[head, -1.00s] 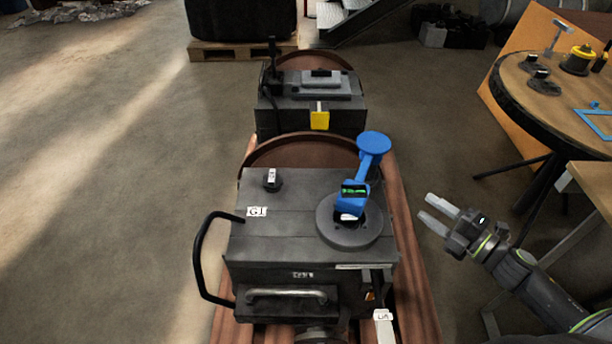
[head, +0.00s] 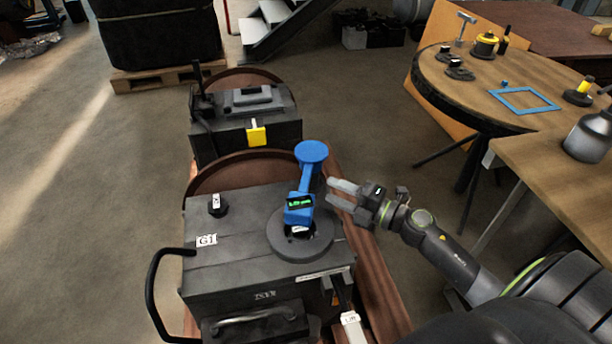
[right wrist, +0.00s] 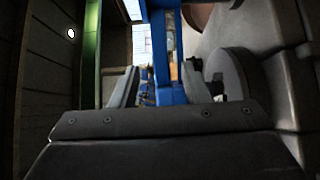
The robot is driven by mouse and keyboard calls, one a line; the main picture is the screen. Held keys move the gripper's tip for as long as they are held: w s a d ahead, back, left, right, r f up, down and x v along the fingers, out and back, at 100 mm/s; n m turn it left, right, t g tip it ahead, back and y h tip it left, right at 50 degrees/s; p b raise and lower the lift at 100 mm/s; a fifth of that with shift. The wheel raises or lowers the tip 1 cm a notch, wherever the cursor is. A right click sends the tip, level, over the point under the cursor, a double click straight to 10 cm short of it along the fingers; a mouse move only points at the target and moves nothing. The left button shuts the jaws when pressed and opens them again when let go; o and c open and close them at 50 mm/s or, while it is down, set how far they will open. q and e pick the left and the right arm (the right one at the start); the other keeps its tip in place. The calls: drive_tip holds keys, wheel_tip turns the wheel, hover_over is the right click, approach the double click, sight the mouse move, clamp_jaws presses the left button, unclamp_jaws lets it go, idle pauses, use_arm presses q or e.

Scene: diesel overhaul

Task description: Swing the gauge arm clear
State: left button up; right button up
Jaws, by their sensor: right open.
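The blue gauge arm (head: 304,181) stands on a round dark disc (head: 318,246) on top of the near grey engine block (head: 235,261). It has a round blue head at its upper end and a small green-lit display low down. My right gripper (head: 334,193) is open, just to the right of the arm, with its fingers pointing at it. In the right wrist view the blue arm (right wrist: 166,60) shows beyond and between the open fingers (right wrist: 158,88). I cannot tell whether they touch it. My left gripper is not in view.
A second block (head: 246,118) with a yellow tag stands behind. A black handle (head: 153,293) sticks out at the near block's left. A round table (head: 470,98) with parts and a blue frame (head: 524,100) is at the right. The floor on the left is clear.

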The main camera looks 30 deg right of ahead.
sight(306, 179)
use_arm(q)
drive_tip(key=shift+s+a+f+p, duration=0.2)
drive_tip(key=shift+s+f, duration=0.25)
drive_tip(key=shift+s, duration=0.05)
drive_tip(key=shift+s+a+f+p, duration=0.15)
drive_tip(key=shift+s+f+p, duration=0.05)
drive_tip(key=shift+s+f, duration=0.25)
use_arm(e)
drive_tip(key=x, duration=0.8)
drive_tip(key=shift+w+a, duration=0.2)
drive_tip(key=shift+w, duration=0.15)
clamp_jaws()
